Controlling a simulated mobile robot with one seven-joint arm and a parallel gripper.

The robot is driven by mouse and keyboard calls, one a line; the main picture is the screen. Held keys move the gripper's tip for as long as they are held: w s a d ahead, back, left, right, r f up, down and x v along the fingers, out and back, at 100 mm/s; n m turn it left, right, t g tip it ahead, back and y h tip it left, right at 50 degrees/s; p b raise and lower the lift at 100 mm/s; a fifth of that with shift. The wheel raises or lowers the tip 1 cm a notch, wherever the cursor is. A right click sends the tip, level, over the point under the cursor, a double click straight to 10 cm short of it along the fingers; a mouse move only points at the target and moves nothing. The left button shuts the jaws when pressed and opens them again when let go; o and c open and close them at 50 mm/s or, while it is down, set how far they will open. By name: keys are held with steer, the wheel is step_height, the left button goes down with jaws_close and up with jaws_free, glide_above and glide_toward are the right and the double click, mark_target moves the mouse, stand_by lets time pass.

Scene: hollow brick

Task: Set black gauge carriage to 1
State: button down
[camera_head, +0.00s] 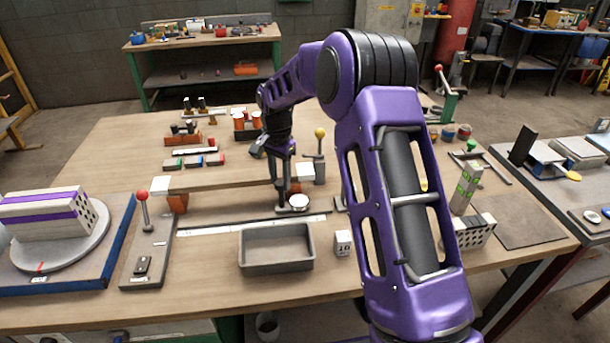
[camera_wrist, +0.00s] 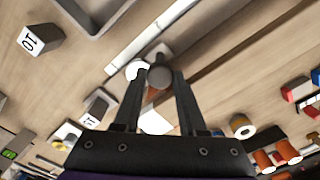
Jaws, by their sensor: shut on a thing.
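A long white scale strip (camera_head: 250,224) lies on the bench along a dark slide rail (camera_head: 225,217). The strip also shows in the wrist view (camera_wrist: 150,38); its marks are too small to read. My gripper (camera_head: 286,203) points down at the rail's right part. In the wrist view my gripper (camera_wrist: 160,82) is shut on a dark grey rounded knob (camera_wrist: 160,74), apparently the black gauge carriage's grip. The carriage's body is mostly hidden by the fingers. A round white disc (camera_head: 299,201) is just right of the fingers.
A grey open tray (camera_head: 277,262) stands in front of the strip, with a white block marked 10 (camera_head: 343,243) beside it. A red-knobbed lever (camera_head: 142,196) is at left. A yellow-knobbed lever (camera_head: 319,134) and a raised wooden beam (camera_head: 225,180) lie behind the rail.

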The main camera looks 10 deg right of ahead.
steer(key=a+p, duration=0.1)
steer(key=a, duration=1.4)
steer(key=shift+c, duration=2.3)
jaws_free()
step_height(320, 180, up, 18)
steer(key=p, duration=0.1)
steer(key=shift+f, duration=0.2)
steer(key=shift+s+d, duration=0.1)
